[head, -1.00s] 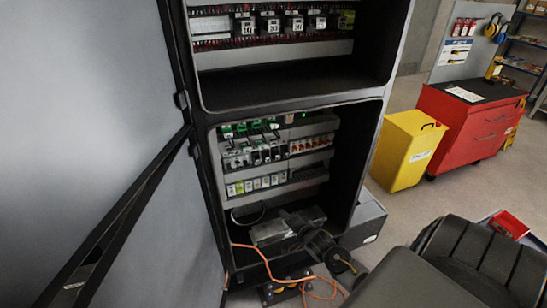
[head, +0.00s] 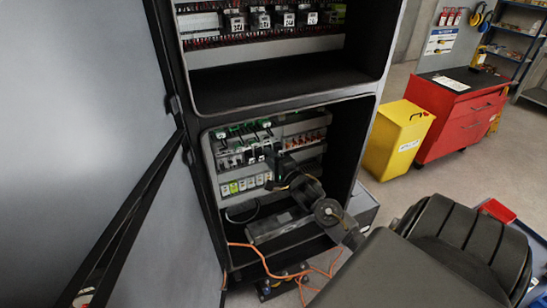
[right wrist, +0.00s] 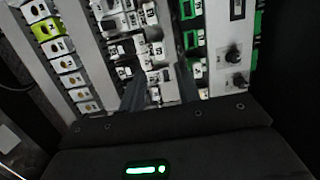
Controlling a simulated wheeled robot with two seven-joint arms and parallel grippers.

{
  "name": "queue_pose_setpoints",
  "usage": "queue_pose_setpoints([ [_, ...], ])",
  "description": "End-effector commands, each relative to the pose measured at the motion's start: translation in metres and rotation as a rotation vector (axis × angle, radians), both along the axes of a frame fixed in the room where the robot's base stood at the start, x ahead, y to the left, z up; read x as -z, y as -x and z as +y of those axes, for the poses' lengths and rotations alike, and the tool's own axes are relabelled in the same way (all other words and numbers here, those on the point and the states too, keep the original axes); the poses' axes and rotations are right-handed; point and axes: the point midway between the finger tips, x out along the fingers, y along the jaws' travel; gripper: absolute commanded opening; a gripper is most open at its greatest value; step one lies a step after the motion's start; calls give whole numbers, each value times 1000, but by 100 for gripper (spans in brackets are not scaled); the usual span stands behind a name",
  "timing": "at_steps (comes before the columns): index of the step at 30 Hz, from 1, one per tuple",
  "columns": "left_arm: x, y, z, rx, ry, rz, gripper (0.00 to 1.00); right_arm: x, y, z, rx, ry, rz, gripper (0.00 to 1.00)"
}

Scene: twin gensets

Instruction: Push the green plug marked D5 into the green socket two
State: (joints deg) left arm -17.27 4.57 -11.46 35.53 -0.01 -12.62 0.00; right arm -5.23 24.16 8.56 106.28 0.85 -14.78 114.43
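Green parts (head: 236,130) sit along the top row inside the lower cabinet bay; they also show as green pieces (right wrist: 190,40) in the right wrist view. I cannot read a D5 mark or tell which piece is the plug and which is socket two. My right gripper (head: 272,170) is inside the bay, in front of the middle rows. In the right wrist view its two dark fingers (right wrist: 160,92) stand apart with white labelled modules behind the gap, and nothing is clearly held. My left gripper is not in view.
The cabinet's open door (head: 90,130) fills the left side. A lime terminal (head: 233,187) sits in the lower row. An orange cable (head: 262,258) hangs over the bay's lower edge. A yellow bin (head: 392,140) and red tool cabinet (head: 460,118) stand right, with clear floor nearby.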

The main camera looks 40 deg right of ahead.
Motion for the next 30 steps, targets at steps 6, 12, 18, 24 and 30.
queue_pose_setpoints([
  [6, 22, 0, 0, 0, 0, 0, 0, 3, -30, -3, -3, 1, -3, 33],
  [12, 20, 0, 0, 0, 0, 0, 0, 0, -53, -6, -1, 0, -1, 33],
  [18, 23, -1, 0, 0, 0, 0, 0, 1, -68, -8, -2, 0, 1, 33],
  [24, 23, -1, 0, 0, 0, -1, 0, 0, -75, -9, -2, -1, 0, 33],
  [30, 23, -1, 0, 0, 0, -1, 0, 0, -75, -9, -2, 0, 0, 33],
])
